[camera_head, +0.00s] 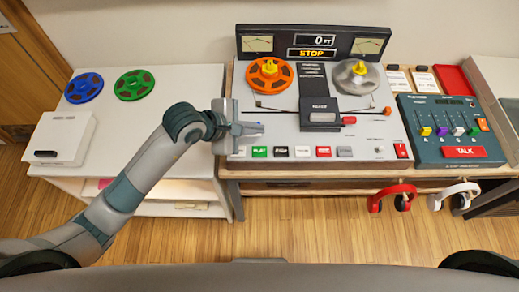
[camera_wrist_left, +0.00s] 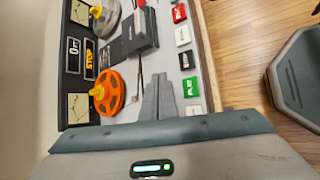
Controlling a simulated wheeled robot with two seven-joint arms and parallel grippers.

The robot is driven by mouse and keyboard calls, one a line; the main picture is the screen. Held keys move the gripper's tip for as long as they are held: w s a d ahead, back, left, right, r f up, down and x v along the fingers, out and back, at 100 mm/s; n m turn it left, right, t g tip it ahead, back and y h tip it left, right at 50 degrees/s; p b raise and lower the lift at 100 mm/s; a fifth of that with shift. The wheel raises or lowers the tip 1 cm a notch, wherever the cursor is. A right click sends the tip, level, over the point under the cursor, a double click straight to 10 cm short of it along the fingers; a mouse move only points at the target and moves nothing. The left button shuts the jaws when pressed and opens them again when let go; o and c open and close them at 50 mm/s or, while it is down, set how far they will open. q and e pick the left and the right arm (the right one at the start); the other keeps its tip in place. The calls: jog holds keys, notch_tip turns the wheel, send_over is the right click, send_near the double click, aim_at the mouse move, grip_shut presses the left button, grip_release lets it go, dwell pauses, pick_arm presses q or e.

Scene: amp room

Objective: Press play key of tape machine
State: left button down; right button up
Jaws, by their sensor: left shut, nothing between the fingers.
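The tape machine (camera_head: 365,100) stands on the bench, with an orange reel at left, a grey reel at right and a display reading STOP (camera_head: 312,53). Its green play key (camera_head: 259,152) is in the front key row, between a white key and a black key; it also shows in the left wrist view (camera_wrist_left: 190,87). My left gripper (camera_head: 262,128) is shut and empty, over the deck just behind the play key. Its fingers (camera_wrist_left: 159,84) point along the deck beside the green key; I cannot tell their height above it. My right gripper is not in view.
A mixer with coloured faders and a red TALK key (camera_head: 463,152) stands at right. Red headphones (camera_head: 391,197) and white ones (camera_head: 454,195) hang at the bench front. Blue (camera_head: 84,88) and green (camera_head: 134,85) reels and a white box (camera_head: 60,139) lie on the left table.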

pick_arm(q)
jog(key=b, duration=0.5)
send_over(256, 153)
notch_tip(256, 153, down, 7)
jog(key=shift+f+b, duration=0.55)
jog(key=shift+f, duration=0.4)
jog(key=shift+f, duration=0.15)
dwell(1.4)
jog(key=shift+f+b, duration=0.25)
jog(key=shift+b, duration=0.2)
